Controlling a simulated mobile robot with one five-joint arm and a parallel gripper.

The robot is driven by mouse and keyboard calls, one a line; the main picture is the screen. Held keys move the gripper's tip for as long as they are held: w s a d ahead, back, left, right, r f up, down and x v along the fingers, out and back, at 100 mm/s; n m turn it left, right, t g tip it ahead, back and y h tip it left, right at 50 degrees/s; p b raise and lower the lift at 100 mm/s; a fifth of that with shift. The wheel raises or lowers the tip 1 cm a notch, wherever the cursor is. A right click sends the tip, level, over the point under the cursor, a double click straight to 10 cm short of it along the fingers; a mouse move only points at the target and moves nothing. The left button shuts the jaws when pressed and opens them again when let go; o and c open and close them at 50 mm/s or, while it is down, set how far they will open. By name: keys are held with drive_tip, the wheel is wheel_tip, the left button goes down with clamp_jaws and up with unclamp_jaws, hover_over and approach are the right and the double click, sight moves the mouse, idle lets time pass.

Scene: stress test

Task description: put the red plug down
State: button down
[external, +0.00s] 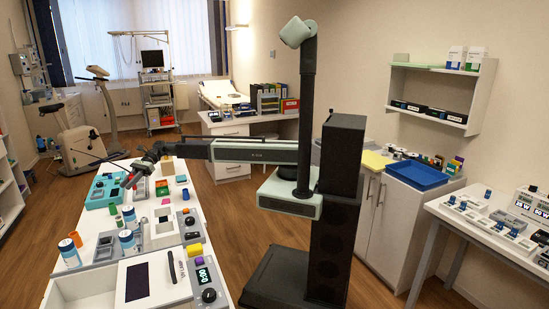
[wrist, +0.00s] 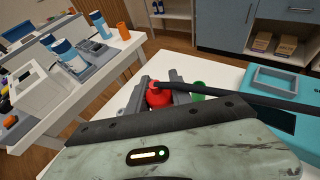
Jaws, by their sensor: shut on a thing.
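The red plug (wrist: 158,97) is between the two grey fingers of my gripper (wrist: 163,85) in the wrist view. My gripper is shut on it. In the external view my gripper (external: 135,174) is small, at the far end of the white table, close to a teal tray (external: 97,190); the plug shows there only as a small red patch. The teal tray also shows at the right in the wrist view (wrist: 291,122). A dark rod crosses in front of the plug's right side. Whether the plug touches anything below is hidden.
A green cylinder (wrist: 198,90) is just right of my fingers. White boxes and devices crowd the near table end.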

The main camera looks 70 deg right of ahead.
drive_tip(key=shift+w+d, duration=0.4)
drive_tip(key=shift+d, duration=0.4)
wheel_tip(320, 180, down, 10)
drive_tip(key=b, duration=1)
drive_tip(key=shift+f, duration=0.2)
drive_tip(key=c, duration=1.1)
unclamp_jaws()
drive_tip(key=shift+r, duration=0.1)
drive_tip(key=shift+c, duration=0.2)
drive_tip(key=shift+d+r, duration=0.3)
drive_tip(key=shift+r, duration=0.1)
drive_tip(key=p+v, duration=0.4)
drive_tip(key=v, duration=0.6)
drive_tip(key=shift+s+d+r+p, duration=0.1)
drive_tip(key=shift+s+d+p, duration=0.05)
drive_tip(key=shift+d+p, duration=0.15)
drive_tip(key=shift+d, duration=0.3)
